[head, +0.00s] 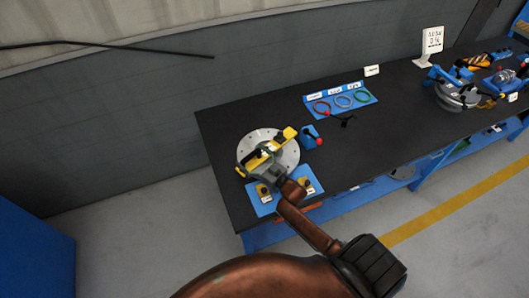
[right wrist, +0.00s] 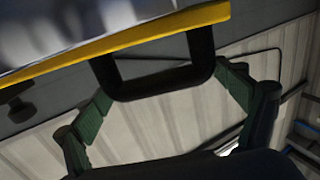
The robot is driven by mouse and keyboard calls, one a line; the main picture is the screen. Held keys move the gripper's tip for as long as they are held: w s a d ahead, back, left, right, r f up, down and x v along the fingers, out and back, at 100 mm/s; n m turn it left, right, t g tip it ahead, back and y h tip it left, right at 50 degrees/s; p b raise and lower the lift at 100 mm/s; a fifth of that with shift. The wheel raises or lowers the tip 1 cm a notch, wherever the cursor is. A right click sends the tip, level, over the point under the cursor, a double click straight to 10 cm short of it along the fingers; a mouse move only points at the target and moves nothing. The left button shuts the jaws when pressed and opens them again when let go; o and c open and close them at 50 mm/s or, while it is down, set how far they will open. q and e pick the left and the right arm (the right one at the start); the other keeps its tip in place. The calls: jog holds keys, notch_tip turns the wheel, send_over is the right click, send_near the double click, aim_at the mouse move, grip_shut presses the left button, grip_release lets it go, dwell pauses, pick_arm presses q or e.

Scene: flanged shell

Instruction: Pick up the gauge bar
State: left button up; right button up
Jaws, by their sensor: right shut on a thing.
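The yellow gauge bar (head: 289,134) lies across the round grey flanged shell (head: 247,141) in the head view. It also shows in the right wrist view as a long yellow edge (right wrist: 130,39) with a black loop handle (right wrist: 158,88) on it. My right gripper (head: 270,160) is over the bar's middle, and its arm comes up from the bottom. In the right wrist view the green-padded fingers (right wrist: 168,98) are on both sides of the handle, shut on it. I cannot tell whether the bar touches the flange. My left gripper is not in view.
A blue mat with black-and-yellow parts (head: 264,191) lies in front of the shell. A small blue block (head: 309,138) with a red knob is to its right. A blue tray of coloured rings (head: 340,101) lies behind. More fixtures (head: 457,93) stand far right; the bench (head: 390,130) between is mostly clear.

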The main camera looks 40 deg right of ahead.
jog(key=c, duration=0.8)
jog(key=shift+w+r, duration=0.1)
jog(key=shift+r, duration=0.05)
jog(key=shift+r, duration=0.1)
